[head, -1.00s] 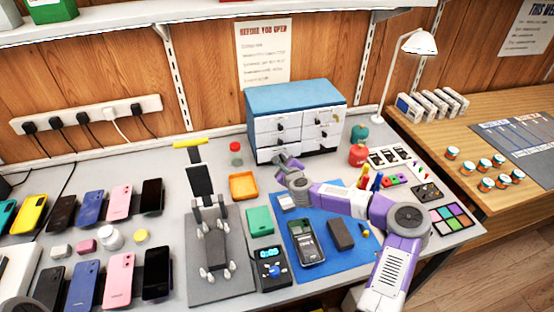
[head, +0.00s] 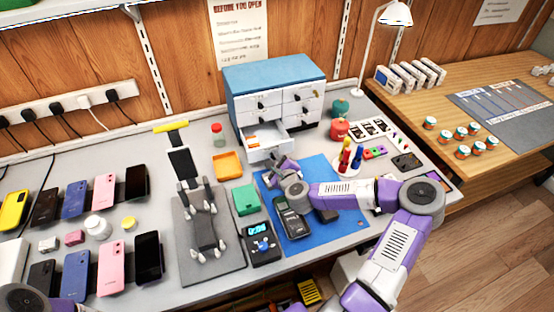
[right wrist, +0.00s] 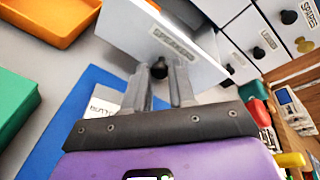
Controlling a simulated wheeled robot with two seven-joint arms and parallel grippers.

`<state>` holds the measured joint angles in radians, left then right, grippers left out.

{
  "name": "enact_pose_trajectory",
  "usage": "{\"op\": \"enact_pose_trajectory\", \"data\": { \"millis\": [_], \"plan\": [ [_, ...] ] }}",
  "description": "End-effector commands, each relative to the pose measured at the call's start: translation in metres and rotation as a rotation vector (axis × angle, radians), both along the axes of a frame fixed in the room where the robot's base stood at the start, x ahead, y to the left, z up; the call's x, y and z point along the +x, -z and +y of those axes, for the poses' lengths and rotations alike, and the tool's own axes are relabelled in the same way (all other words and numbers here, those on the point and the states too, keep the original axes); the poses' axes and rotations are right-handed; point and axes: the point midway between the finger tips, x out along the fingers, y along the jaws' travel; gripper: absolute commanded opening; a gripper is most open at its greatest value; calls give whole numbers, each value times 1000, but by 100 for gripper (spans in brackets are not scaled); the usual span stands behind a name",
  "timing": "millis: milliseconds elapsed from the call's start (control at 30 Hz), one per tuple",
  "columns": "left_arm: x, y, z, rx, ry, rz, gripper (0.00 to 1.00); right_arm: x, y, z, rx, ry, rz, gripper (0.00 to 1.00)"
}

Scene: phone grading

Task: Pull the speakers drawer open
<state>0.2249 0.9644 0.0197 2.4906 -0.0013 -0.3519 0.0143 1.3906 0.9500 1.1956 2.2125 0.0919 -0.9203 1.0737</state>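The speakers drawer (head: 270,149) is the bottom left drawer of the small blue-topped cabinet (head: 272,74). It stands pulled out, with something white and orange showing inside. In the right wrist view its white front, labelled SPEAKERS (right wrist: 172,42), faces my gripper. Its dark round knob (right wrist: 159,68) sits between the fingers of my right gripper (right wrist: 160,80), which look closed around it. In the head view my right gripper (head: 278,163) is at the drawer's front. Only part of my left arm shows at the bottom left corner; its gripper is out of view.
An orange tray (head: 228,164) lies left of the drawer, and a green box (head: 245,199) is nearer. A blue mat (head: 325,238) with a meter lies under my right arm. A red container (head: 338,129) and a screwdriver stand (head: 347,162) are to the right.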

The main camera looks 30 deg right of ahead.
Motion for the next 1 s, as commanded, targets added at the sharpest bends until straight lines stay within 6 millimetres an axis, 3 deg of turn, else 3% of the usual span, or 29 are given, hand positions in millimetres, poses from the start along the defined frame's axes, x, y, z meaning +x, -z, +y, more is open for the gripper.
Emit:
{"op": "enact_pose_trajectory", "data": {
  "millis": [33, 133, 467, 800, 1000],
  "plan": [
    [0, 0, 0, 0, 0, 0, 100, 0, 0, -1, 0, 1, 0, 34],
    [0, 0, 0, 0, 0, 0, 100, -1, 0, -1, 0, 1, 1, 47],
    [0, -2, 0, 0, 0, 0, 100, -4, -1, 1, 1, -1, 1, 47],
    [0, -19, 0, 0, 0, 0, 100, -52, -17, 11, 0, -1, 2, 47],
    [0, -24, 0, 0, 0, 0, 100, -69, -21, 16, 0, 1, 1, 47]
  ]
}}
